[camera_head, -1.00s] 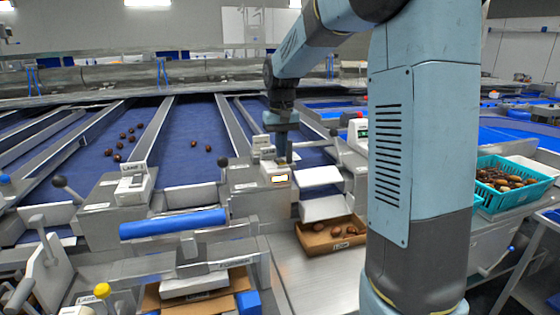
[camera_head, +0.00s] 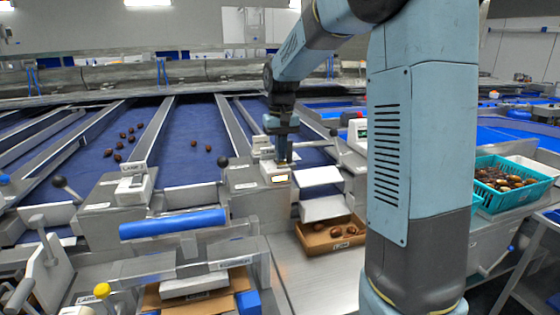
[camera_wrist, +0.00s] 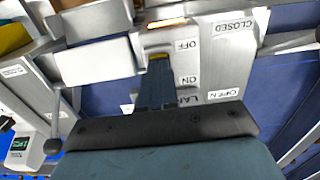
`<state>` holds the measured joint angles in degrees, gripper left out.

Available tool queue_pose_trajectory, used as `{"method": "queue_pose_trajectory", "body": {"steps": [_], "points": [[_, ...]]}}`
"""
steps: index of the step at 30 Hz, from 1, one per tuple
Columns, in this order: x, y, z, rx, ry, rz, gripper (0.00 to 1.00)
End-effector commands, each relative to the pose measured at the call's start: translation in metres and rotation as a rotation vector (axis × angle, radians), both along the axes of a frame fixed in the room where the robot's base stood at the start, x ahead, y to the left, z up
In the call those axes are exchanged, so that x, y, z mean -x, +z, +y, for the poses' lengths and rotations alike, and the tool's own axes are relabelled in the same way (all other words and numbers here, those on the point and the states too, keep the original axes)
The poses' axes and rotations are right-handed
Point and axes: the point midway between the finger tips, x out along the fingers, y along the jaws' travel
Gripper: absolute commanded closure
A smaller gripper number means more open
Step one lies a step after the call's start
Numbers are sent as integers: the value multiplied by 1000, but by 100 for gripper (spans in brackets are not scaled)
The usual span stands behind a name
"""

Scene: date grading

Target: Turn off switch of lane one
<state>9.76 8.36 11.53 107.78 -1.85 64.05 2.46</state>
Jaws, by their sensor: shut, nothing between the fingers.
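My gripper (camera_head: 284,160) is shut and empty, pointing down at a pale switch box (camera_head: 273,175) on the lane end. In the wrist view, the fingers (camera_wrist: 158,60) reach over the box (camera_wrist: 185,70) between its OFF and ON labels, with the tips nearer OFF. A lane label beside the fingers is partly covered and shows only "LA". The switch itself is hidden by the fingers, so I cannot tell its position or whether the tips touch it. A lit orange-white lamp (camera_wrist: 166,22) glows just past the tips, and it also shows in the head view (camera_head: 281,179).
A black-knobbed lever (camera_head: 223,162) stands left of the box. A CLOSED/OPEN plate (camera_wrist: 228,60) lies beside it. A white chute (camera_head: 318,177) and a carton of dates (camera_head: 330,236) are at its right. Another switch box (camera_head: 134,186) stands farther left.

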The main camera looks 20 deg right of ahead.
Motion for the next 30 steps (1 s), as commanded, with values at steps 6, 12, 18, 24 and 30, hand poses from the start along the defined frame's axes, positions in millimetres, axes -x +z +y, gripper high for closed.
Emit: {"method": "queue_pose_trajectory", "body": {"steps": [6, 12, 18, 24, 30], "points": [[0, -3, 0, 0, 0, 1, 100], [0, -5, 0, 0, 0, 0, 100], [0, -8, 0, 0, 0, 0, 100], [0, -10, 0, 0, 0, 0, 100], [0, -4, 0, 0, 0, 0, 100]]}}
